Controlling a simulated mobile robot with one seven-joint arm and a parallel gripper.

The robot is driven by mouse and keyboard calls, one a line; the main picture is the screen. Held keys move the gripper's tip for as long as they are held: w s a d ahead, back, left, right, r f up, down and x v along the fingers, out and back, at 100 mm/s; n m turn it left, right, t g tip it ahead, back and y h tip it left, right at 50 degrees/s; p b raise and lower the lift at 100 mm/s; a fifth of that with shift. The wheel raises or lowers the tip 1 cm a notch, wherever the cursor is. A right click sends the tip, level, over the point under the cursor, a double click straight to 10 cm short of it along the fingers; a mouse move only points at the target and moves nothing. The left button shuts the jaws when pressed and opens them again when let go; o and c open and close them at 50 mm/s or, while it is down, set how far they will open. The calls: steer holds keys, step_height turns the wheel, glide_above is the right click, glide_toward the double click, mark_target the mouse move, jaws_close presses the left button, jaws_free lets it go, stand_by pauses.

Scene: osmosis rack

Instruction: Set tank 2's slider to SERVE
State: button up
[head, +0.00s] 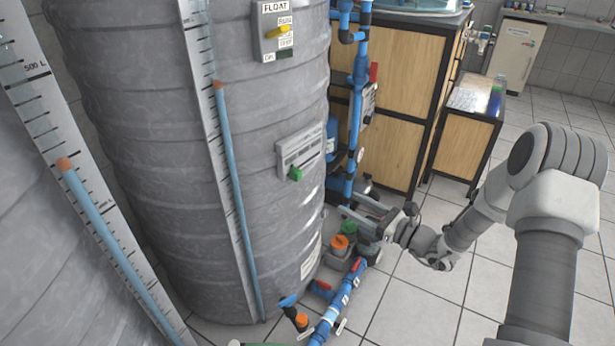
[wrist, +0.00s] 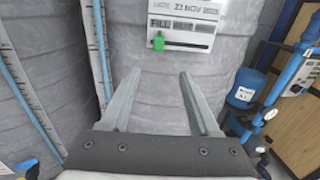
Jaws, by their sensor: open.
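The slider plate (head: 298,146) is a pale grey panel on the ribbed grey tank (head: 150,130). Its green slider knob (head: 296,174) sits on the lower part of the plate. In the wrist view the plate (wrist: 188,12) shows a date and the word FILL, and the green knob (wrist: 158,41) is at the left end of the slot. I cannot read SERVE. My gripper (head: 350,204) is open and empty, below and right of the plate in the head view. In the wrist view its fingers (wrist: 160,76) point toward the plate, apart from the knob.
A FLOAT switch box (head: 273,30) with a yellow lever is higher on the tank. Blue pipes (head: 357,110) run upright right of the tank. Low valves with orange and green caps (head: 342,241) stand near my gripper. A wooden cabinet (head: 400,90) is behind; tiled floor is clear at right.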

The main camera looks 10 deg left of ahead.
mark_target(300, 177)
steer(key=b+x, duration=0.3)
steer(key=x, duration=1.4)
steer(key=shift+r, duration=0.1)
jaws_close()
stand_by(0.7)
